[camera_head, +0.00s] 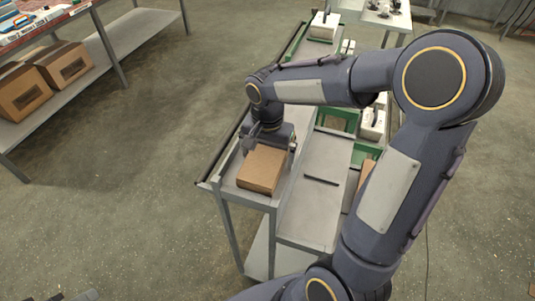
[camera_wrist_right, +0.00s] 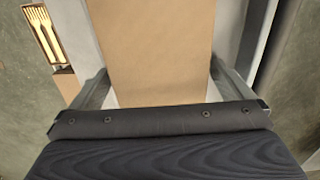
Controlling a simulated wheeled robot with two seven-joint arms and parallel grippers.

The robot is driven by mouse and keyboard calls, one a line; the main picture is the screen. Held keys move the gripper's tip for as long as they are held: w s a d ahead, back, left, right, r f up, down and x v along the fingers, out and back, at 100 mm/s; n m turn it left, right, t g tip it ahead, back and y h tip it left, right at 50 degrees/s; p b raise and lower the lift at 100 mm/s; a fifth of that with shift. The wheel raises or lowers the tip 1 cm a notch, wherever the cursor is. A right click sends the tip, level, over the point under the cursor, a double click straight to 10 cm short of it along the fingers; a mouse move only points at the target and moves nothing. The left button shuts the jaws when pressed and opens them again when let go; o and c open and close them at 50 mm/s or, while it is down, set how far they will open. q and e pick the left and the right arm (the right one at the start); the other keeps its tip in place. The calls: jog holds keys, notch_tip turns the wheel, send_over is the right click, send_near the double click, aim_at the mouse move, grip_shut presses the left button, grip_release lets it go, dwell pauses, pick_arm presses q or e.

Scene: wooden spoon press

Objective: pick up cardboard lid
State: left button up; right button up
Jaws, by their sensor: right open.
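A brown cardboard piece (camera_head: 262,168), which looks like the lid, lies flat on the near end of the grey metal bench (camera_head: 308,217). Its plain brown top (camera_wrist_right: 155,45) fills the middle of the right wrist view. My right gripper (camera_head: 268,143) is at the far edge of the cardboard, pointing down. In the wrist view its two fingers stand apart, one on each side of the cardboard, with nothing clamped. Whether they touch its sides cannot be told. My left gripper is not in view.
A box of wooden cutlery (camera_wrist_right: 44,33) shows at the wrist view's upper left. Green-framed trays (camera_head: 337,120) and white machine parts (camera_head: 372,123) stand farther along the bench. Two cardboard boxes (camera_head: 63,67) sit on a shelf at left. Open floor lies between.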

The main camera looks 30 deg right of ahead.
jog(key=shift+c, duration=0.3)
jog(key=c, duration=0.8)
jog(key=shift+r, duration=0.15)
jog(key=shift+r, duration=0.65)
jog(key=s+r, duration=0.1)
jog(key=r, duration=0.1)
jog(key=s+a+r, duration=0.1)
jog(key=r, duration=0.1)
jog(key=s+a+r, duration=0.1)
jog(key=r, duration=0.1)
jog(key=shift+s+a+r, duration=0.1)
jog(key=shift+a+r, duration=0.05)
jog(key=shift+r, duration=0.1)
jog(key=shift+s+a+r, duration=0.8)
jog(key=shift+s+a, duration=0.15)
jog(key=shift+s, duration=0.45)
jog(key=shift+s+a+r, duration=0.8)
jog(key=shift+s+a, duration=0.15)
jog(key=shift+s, duration=0.4)
jog(key=shift+s+a+r, duration=0.8)
jog(key=shift+s+a, duration=0.15)
jog(key=shift+s, duration=0.45)
